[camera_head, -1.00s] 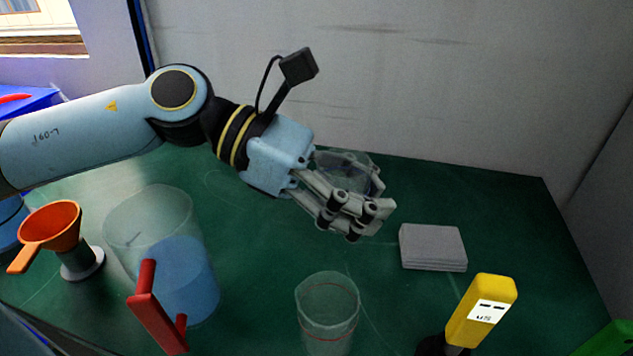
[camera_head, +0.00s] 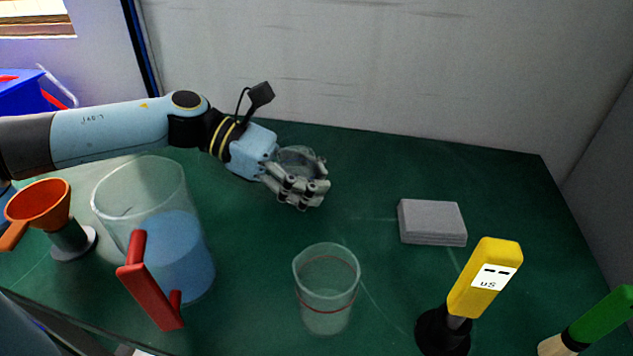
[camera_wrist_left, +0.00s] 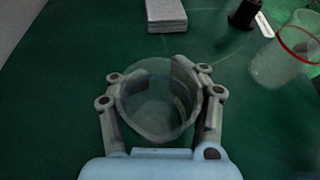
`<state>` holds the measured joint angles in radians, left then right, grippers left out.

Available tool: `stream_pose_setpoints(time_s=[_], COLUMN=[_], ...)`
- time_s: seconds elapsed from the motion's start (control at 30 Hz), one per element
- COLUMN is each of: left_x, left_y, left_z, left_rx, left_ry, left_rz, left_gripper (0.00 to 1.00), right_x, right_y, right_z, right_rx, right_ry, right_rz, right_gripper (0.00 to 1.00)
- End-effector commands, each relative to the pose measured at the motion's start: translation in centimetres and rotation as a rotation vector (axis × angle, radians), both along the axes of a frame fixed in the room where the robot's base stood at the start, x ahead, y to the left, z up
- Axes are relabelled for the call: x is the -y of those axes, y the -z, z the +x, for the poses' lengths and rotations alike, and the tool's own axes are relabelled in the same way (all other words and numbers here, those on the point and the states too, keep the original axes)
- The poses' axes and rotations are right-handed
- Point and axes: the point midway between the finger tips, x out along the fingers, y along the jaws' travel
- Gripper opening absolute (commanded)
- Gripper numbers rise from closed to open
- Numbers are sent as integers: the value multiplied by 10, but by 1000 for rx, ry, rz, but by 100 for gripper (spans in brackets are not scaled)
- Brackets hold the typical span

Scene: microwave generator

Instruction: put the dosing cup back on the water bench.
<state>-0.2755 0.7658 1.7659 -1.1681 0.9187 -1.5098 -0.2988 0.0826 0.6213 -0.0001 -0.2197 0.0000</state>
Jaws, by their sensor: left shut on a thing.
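The dosing cup, a clear round cup (camera_head: 300,157), is between the fingers of my left gripper (camera_head: 313,190). In the left wrist view the cup (camera_wrist_left: 155,108) shows from above, with grey fingers shut around its sides. My left gripper is over the back middle of the green bench top (camera_head: 400,172), close to the surface. I cannot tell whether the cup's bottom touches the bench; the fingers partly hide it in the head view. My right gripper is not in view.
A clear beaker with a red line (camera_head: 326,300) stands at front middle. A large jug with blue water and red handle (camera_head: 150,285), and an orange funnel (camera_head: 40,205), stand left. A grey block (camera_head: 432,222) and yellow-handled tool (camera_head: 485,277) are right. Bench around my gripper is clear.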

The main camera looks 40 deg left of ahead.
Motion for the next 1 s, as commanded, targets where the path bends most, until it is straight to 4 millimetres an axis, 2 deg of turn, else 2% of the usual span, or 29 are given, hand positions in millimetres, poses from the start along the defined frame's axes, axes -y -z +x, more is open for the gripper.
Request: stream_pose_setpoints(time_s=[0.07,0.4,0.43,0.7,1.0], left_x=[1,1,0,1,1], left_y=[9,12,12,11,9], left_z=[0,0,0,0,0], left_rx=[-1,-1,-1,-1,1], left_ry=[1,1,1,1,1], left_rz=[-2,1,1,1,0], left_gripper=[0,0,36,71,72], right_x=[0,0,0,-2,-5], right_y=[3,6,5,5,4], right_z=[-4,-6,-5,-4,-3], right_rx=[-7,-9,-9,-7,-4], right_ry=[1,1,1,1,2], right_rz=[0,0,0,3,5], right_gripper=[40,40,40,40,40])
